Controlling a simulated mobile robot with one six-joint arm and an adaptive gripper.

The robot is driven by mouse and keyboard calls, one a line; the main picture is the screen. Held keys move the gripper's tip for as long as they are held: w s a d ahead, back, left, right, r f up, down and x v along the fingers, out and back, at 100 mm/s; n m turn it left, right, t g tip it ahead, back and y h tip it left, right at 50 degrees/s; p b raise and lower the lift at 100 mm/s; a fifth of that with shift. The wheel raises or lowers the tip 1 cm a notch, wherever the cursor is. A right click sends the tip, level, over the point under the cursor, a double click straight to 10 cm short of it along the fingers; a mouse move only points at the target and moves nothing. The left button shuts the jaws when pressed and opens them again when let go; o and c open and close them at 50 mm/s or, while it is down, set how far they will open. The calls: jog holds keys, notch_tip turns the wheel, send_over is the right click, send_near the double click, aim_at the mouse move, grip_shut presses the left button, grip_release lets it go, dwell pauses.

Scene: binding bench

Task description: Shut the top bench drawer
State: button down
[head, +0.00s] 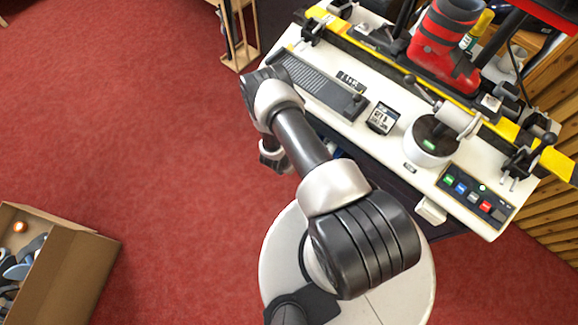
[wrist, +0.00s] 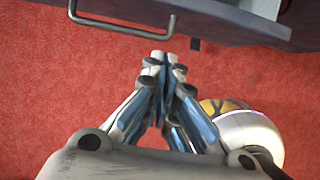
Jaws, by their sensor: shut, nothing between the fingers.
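In the wrist view a dark grey drawer front (wrist: 225,22) crosses the top edge, with a metal bar handle (wrist: 120,27) at its left. My gripper (wrist: 157,60) is shut and empty. Its fingertips are just below the handle's right end in the picture; whether they touch it I cannot tell. In the head view a dark strip of the bench front (head: 400,192) shows below the white bench top, partly behind my arm. How far the drawer stands out is unclear.
A cardboard box (head: 75,265) stands at lower left on the red carpet (head: 130,120).

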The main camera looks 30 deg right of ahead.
jog(key=shift+w+d+f+b, duration=0.3)
jog(key=shift+d+f, duration=0.15)
jog(key=shift+d, duration=0.35)
jog(key=shift+w+d+f+b, duration=0.3)
jog(key=shift+d+f, duration=0.15)
jog(key=shift+d, duration=0.3)
jog(key=shift+w+d+f+b, duration=0.25)
jog(key=shift+d+f, duration=0.2)
jog(key=shift+d, duration=0.35)
